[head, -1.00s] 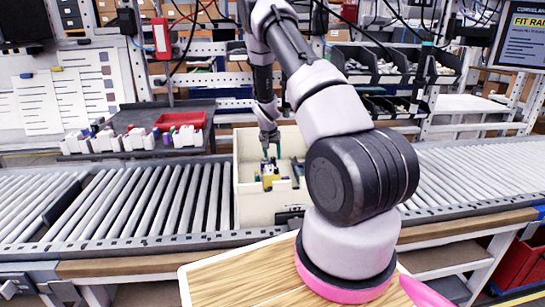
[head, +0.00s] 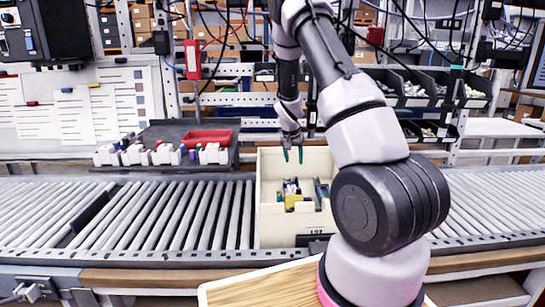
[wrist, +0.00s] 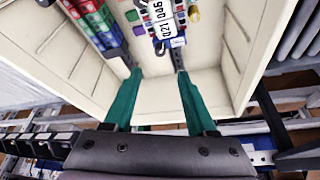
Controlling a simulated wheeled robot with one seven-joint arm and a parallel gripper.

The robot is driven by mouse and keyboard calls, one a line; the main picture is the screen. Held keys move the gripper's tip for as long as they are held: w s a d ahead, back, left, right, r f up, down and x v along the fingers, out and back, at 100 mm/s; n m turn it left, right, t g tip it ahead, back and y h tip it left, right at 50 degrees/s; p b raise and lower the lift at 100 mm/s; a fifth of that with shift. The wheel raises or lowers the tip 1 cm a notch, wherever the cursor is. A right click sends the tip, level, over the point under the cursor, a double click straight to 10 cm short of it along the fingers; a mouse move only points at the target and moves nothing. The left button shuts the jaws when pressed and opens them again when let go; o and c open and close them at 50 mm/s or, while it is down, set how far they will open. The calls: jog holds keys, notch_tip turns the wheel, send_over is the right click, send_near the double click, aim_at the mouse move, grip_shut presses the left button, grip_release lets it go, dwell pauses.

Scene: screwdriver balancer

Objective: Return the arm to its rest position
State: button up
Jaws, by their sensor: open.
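My gripper (head: 293,155) hangs from my arm above the cream bin in the head view. Its two green fingers are apart with nothing between them. In the wrist view my gripper (wrist: 155,80) shows both green fingers spread over the bin's inside. The cream bin (head: 271,225) stands on the roller conveyor and holds several coloured items (head: 291,195), one of them yellow. In the wrist view red, green and blue blocks (wrist: 95,22) lie along one side of the bin, and a labelled item (wrist: 163,18) lies near its middle.
The roller conveyor (head: 150,215) runs across the view on both sides of the bin. A dark tray with white holders (head: 165,155) and a red bin (head: 208,138) stands behind it at left. Dark shelf bins (head: 425,88) are at back right. A wooden board (head: 262,290) is in front.

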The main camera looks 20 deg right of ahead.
jog(key=s+a+r+t+y, duration=0.1)
jog(key=s+a+r, duration=0.25)
jog(key=r, duration=0.45)
jog(key=s+a+r+y, duration=0.1)
jog(key=s+a+r, duration=0.1)
jog(key=s+r, duration=0.4)
jog(key=s+a+r+t+y, duration=0.1)
jog(key=s+a+r, duration=0.15)
jog(key=r, duration=0.65)
jog(key=s+a+r+n, duration=0.1)
jog(key=s+a+r, duration=0.1)
jog(key=s, duration=0.5)
jog(key=s+a+r+n+t+y, duration=0.1)
jog(key=s+a+r, duration=0.2)
jog(key=s, duration=0.5)
jog(key=s+a+r+n, duration=0.1)
jog(key=s+r, duration=0.3)
jog(key=s, duration=0.4)
jog(key=shift+a+r+t+y, duration=0.4)
jog(key=shift+a, duration=0.25)
